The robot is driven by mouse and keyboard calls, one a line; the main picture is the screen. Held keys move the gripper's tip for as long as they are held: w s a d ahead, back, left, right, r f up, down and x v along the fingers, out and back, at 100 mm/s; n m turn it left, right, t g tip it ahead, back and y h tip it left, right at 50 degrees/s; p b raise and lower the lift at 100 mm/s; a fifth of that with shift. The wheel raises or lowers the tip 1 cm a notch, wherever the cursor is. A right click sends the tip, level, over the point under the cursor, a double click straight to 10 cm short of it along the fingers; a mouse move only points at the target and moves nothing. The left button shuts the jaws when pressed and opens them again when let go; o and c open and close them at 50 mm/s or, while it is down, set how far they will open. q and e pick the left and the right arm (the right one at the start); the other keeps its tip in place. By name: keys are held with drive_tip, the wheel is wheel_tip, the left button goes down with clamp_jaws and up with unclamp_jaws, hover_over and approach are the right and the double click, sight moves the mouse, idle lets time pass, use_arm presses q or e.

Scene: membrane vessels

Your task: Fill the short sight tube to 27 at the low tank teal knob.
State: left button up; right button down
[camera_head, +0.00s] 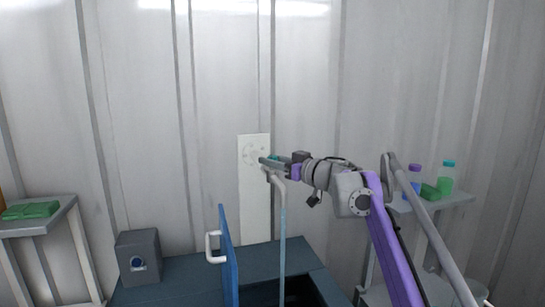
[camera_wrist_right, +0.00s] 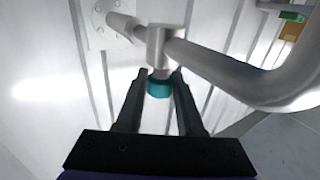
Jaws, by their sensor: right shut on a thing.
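The teal knob (camera_head: 274,158) sits under a grey valve body on a pipe from a white wall plate (camera_head: 254,200). My right gripper (camera_head: 271,161) reaches in from the right and is shut on the knob. In the right wrist view the teal knob (camera_wrist_right: 159,88) shows between the fingertips (camera_wrist_right: 158,84), below the grey valve (camera_wrist_right: 160,45). The grey pipe (camera_wrist_right: 235,75) runs from the valve and bends down. A thin pale-blue vertical column (camera_head: 282,245) hangs below the bend; I cannot tell whether it is water or a tube. No sight tube scale is readable. My left gripper is not in view.
A dark blue tank top (camera_head: 185,287) lies below, with a dark opening under the pipe. A blue lid (camera_head: 229,258) with a white handle (camera_head: 212,247) stands upright beside it. A grey box (camera_head: 138,258) stands left. Side shelves hold green blocks (camera_head: 30,210) and bottles (camera_head: 446,180).

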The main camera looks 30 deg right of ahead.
drive_tip(key=shift+r+y, duration=0.1)
drive_tip(key=shift+y, duration=0.2)
drive_tip(key=c, duration=0.5)
unclamp_jaws()
drive_tip(key=b+v, duration=0.1)
drive_tip(key=v, duration=0.9)
drive_tip(key=shift+s+d, duration=0.1)
drive_tip(key=shift+s, duration=0.3)
